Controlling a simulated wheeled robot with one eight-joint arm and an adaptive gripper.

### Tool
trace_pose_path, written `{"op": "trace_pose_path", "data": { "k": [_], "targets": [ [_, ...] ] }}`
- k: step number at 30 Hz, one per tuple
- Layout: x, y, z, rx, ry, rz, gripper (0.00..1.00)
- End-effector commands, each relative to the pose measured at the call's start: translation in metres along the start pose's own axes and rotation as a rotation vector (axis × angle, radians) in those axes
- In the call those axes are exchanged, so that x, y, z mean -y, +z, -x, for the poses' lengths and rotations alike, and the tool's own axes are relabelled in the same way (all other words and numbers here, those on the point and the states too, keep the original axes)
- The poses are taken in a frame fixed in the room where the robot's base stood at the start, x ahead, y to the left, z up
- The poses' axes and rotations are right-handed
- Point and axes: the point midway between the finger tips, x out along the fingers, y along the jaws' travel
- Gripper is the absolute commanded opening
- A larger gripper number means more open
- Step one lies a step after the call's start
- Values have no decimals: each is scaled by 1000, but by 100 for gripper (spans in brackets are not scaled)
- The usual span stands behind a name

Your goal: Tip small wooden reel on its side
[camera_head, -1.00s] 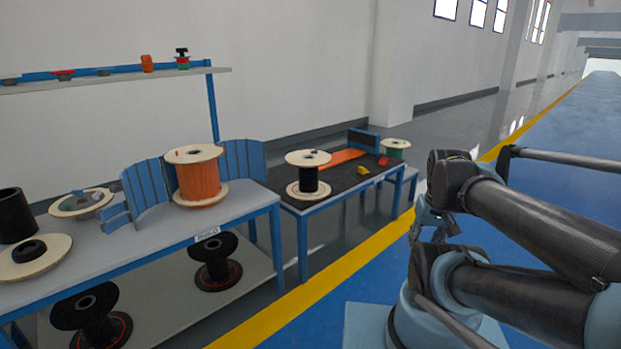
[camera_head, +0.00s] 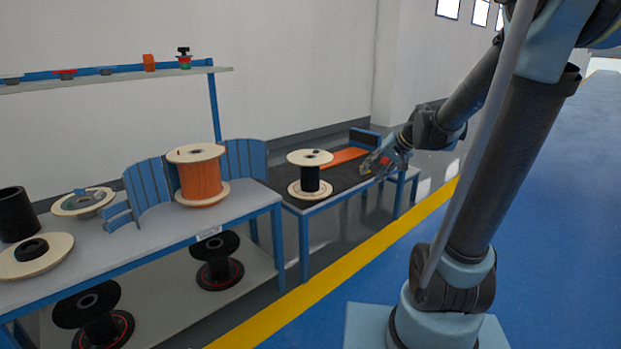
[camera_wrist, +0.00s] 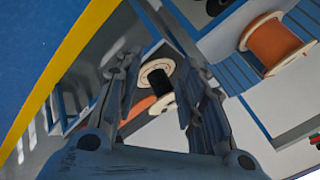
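A small wooden reel with black cable (camera_head: 310,179) stands upright on the dark top of the far table. In the wrist view the black-wound reel (camera_wrist: 158,79) shows beyond and between my fingers. My gripper (camera_head: 378,164) is over the right side of that table, to the right of the reel and apart from it. In the wrist view my gripper (camera_wrist: 163,72) has its two fingers spread, with nothing held. A larger wooden reel with orange cable (camera_head: 199,180) stands upright on the nearer table. It also shows at upper right in the wrist view (camera_wrist: 274,43).
The near table (camera_head: 237,209) also carries blue curved slatted racks (camera_head: 149,190), a flat wooden reel (camera_head: 82,203) and a black coil (camera_head: 17,215). Black reels stand on its lower shelf. An orange strip (camera_head: 345,156) lies behind the black-wound reel. Blue floor is clear at right.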

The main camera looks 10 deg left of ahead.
Motion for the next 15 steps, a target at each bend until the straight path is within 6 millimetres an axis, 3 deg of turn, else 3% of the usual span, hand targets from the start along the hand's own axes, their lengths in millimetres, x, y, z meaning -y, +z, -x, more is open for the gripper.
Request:
{"op": "trace_pose_path", "data": {
  "k": [3,15],
  "targets": [
    [14,-34,-19,-24,-66,-26,37],
    [48,-132,-89,-101,-286,-127,37]
  ]
}}
